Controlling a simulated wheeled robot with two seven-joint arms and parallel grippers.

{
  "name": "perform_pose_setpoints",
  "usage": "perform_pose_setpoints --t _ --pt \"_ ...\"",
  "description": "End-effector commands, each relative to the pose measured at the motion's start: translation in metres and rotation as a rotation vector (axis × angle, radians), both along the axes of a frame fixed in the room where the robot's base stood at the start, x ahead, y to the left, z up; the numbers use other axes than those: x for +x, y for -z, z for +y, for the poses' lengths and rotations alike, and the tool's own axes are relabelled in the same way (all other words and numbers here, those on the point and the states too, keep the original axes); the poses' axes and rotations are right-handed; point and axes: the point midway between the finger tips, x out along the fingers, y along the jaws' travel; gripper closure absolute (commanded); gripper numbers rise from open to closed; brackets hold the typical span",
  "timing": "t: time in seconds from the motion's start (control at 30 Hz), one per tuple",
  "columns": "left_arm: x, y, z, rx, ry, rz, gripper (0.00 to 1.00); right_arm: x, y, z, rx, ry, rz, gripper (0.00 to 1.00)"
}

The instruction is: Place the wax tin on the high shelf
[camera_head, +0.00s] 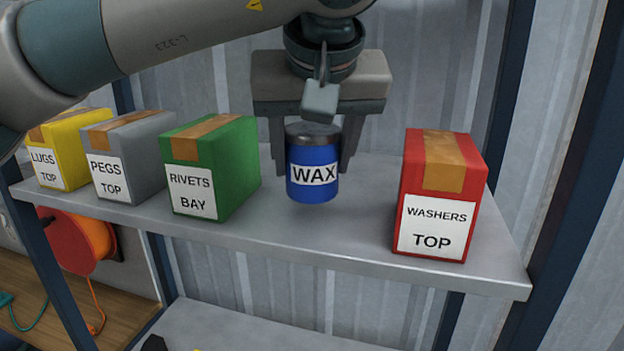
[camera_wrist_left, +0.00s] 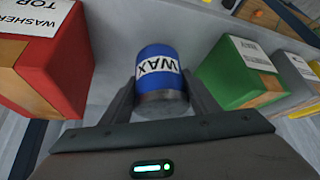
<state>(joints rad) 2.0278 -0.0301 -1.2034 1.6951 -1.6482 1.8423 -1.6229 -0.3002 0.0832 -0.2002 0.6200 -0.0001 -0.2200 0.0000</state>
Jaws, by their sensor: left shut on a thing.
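The blue wax tin (camera_head: 312,178) with a grey lid and a white WAX label is upright between the fingers of my left gripper (camera_head: 312,150). The tin is at the high shelf (camera_head: 300,232), in the gap between the green box and the red box. I cannot tell whether its base touches the shelf. The left wrist view also shows the tin (camera_wrist_left: 158,72) between the two fingers (camera_wrist_left: 160,95). My right gripper is not in view.
A green RIVETS box (camera_head: 232,165) stands left of the tin, then a grey PEGS box (camera_head: 145,150) and a yellow LUGS box (camera_head: 75,135). A red WASHERS box (camera_head: 465,205) stands to the right. Bare shelf shows between the tin and the red box. Dark posts (camera_head: 575,180) frame the shelf.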

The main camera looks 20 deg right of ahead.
Motion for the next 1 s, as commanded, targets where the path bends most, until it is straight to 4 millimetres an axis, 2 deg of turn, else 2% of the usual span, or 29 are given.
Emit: perform_pose_setpoints --t 0.3,0.8,0.83,0.9,1.0 --pt "0.0 0.03 0.0 0.001 0.002 0.002 0.77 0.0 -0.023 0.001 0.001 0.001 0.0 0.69" --pt "0.0 0.042 0.0 -0.001 0.001 0.0 0.77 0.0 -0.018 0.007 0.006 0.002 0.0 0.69" --pt "0.0 0.041 0.0 0.0 0.0 0.001 0.41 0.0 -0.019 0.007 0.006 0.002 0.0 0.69" --pt "0.0 0.041 0.0 0.0 0.0 0.001 0.27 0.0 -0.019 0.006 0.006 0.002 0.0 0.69" --pt "0.0 0.041 0.0 0.0 0.0 0.001 0.27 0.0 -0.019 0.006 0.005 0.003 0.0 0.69"
